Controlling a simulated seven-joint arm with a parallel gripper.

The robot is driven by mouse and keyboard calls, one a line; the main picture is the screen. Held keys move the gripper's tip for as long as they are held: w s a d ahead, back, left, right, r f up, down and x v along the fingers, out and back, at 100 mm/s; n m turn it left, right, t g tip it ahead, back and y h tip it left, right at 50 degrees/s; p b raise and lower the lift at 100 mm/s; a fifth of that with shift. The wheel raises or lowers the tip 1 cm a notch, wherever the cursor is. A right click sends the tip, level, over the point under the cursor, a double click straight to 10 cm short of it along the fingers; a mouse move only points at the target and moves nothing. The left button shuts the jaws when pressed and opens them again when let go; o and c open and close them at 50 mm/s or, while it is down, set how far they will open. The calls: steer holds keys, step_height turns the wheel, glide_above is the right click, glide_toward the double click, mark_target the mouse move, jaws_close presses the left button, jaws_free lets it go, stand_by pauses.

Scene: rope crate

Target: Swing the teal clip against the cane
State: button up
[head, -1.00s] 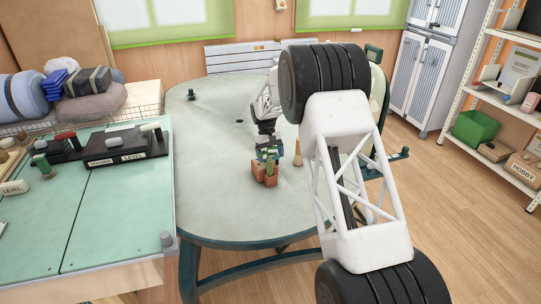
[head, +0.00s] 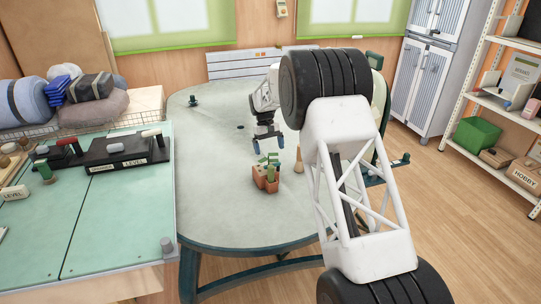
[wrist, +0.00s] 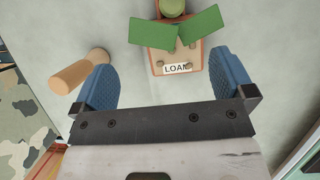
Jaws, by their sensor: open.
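A terracotta planter (head: 271,186) stands on the round table, with upright green pieces (head: 270,160) on it. In the wrist view the planter (wrist: 161,56) bears a label that seems to read "LOAM", two flat green flaps (wrist: 177,32) and a round green top. I cannot tell which of these, if any, is the teal clip or the cane. My gripper (head: 268,145) hangs just behind and above the planter. Its blue fingers (wrist: 163,75) are open and apart, with nothing between them; the planter lies ahead of them.
A tapered wooden peg (head: 299,160) stands right of the planter, beside my left-hand finger in the wrist view (wrist: 80,73). A small dark green knob (head: 193,100) is at the table's far left. The table's left and front are clear. A teal workbench (head: 118,215) stands at left.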

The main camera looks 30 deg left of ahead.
steer(key=shift+v, duration=0.8)
steer(key=shift+d, duration=0.1)
